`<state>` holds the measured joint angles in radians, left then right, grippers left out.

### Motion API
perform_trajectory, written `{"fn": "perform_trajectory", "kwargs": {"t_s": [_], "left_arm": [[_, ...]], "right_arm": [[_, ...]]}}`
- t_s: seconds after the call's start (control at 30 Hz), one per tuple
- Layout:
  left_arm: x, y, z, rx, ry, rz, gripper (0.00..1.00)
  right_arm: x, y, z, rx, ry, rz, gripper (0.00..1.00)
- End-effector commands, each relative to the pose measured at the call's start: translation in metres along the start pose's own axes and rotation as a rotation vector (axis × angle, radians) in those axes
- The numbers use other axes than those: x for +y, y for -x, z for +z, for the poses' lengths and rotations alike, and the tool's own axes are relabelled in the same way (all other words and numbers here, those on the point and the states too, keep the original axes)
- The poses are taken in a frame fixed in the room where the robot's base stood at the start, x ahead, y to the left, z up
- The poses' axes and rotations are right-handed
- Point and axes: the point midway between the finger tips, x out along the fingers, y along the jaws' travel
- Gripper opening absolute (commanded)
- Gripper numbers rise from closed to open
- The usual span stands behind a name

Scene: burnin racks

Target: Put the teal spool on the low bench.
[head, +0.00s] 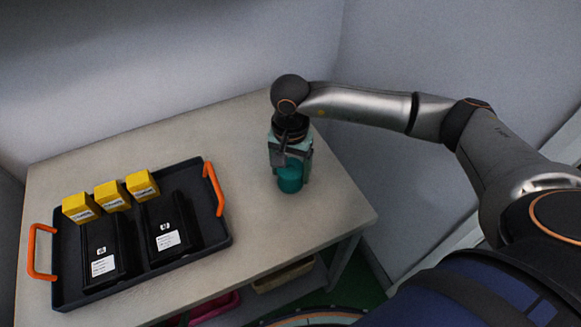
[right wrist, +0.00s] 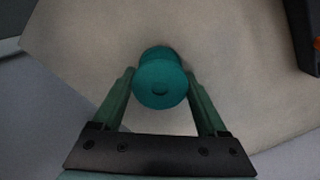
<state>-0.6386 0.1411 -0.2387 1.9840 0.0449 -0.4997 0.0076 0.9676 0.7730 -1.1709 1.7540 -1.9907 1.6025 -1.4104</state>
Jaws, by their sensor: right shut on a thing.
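The teal spool (head: 290,179) is at the right part of the low bench (head: 255,222), under my right gripper (head: 289,165). In the right wrist view the spool (right wrist: 161,78) sits between the two fingertips of the right gripper (right wrist: 160,84), which is shut on it. The spool looks upright, over the bench top (right wrist: 235,75). Whether its base touches the bench I cannot tell. My left gripper is not in view.
A dark tray (head: 222,237) with orange handles stands on the bench's left part. It holds several yellow boxes (head: 112,196) and black labelled units (head: 165,228). Bare bench lies between tray and spool. Walls stand behind, and bins (head: 283,275) sit underneath.

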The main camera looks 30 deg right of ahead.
Motion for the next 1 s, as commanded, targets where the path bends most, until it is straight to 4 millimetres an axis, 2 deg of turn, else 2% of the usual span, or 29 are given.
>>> {"fn": "perform_trajectory", "kwargs": {"t_s": [0.27, 0.3, 0.5, 0.83, 1.0], "left_arm": [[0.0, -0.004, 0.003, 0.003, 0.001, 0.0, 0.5], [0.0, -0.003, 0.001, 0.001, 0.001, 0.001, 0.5], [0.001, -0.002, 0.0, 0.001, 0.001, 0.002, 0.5], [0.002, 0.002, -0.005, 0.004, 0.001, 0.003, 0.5], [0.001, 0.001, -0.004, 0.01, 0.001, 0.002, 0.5]], "right_arm": [[0.0, -0.004, 0.0, 0.001, 0.0, -0.001, 0.11], [0.0, -0.002, 0.0, 0.001, 0.0, -0.001, 0.79], [0.0, -0.002, 0.0, 0.001, 0.0, 0.0, 1.0], [0.0, 0.004, 0.0, 0.001, 0.0, 0.0, 1.0], [-0.001, 0.032, -0.001, 0.005, 0.001, -0.004, 1.0]]}}
